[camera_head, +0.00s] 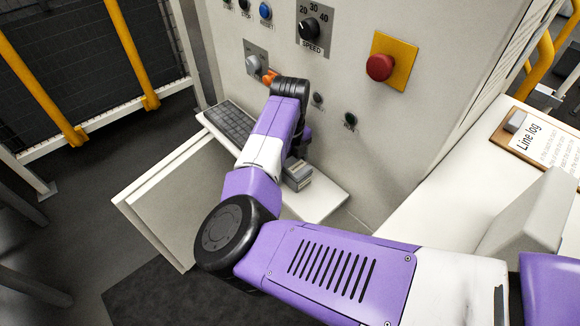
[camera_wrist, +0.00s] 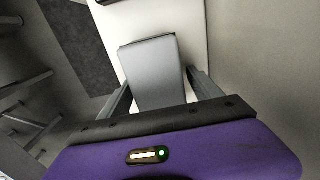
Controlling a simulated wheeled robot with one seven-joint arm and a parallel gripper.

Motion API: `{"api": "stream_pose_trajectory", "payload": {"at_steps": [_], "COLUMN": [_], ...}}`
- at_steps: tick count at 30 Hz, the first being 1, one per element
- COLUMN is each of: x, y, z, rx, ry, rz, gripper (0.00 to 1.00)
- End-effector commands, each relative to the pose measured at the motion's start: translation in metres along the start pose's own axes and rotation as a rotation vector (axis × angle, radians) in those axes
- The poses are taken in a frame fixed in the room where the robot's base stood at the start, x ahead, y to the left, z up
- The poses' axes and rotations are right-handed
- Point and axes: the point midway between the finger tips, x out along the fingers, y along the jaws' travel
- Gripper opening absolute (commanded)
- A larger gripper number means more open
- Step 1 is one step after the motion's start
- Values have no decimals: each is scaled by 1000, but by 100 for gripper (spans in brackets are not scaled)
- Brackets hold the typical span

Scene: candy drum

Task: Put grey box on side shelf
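The grey box (camera_wrist: 153,70) lies between the two fingers of my gripper (camera_wrist: 160,85) in the wrist view. The fingers flank it closely on both sides and appear shut on it; its near end is hidden by the gripper body. In the head view the box (camera_head: 298,178) shows below the end of my arm, over a white side shelf (camera_head: 318,198) on the machine. The shelf also shows in the wrist view (camera_wrist: 190,15). I cannot tell whether the box touches the shelf. My gripper's fingers are mostly hidden in the head view.
A black keyboard (camera_head: 230,122) lies at the shelf's left end. Above are an orange-tipped switch (camera_head: 268,76), a speed knob (camera_head: 310,29) and a red button (camera_head: 380,67). A white table with a clipboard (camera_head: 543,146) stands at right. Yellow rails (camera_head: 40,88) are at left.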

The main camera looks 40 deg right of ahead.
Motion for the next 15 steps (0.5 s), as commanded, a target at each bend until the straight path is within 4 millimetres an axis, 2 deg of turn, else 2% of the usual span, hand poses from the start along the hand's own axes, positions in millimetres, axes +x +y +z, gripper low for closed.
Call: {"api": "stream_pose_trajectory", "payload": {"at_steps": [11, 15], "x": [-5, -21], "y": [0, 0], "z": [0, 1], "rx": [0, 2], "ry": [-1, -3], "rz": [0, -1], "gripper": [74, 74]}}
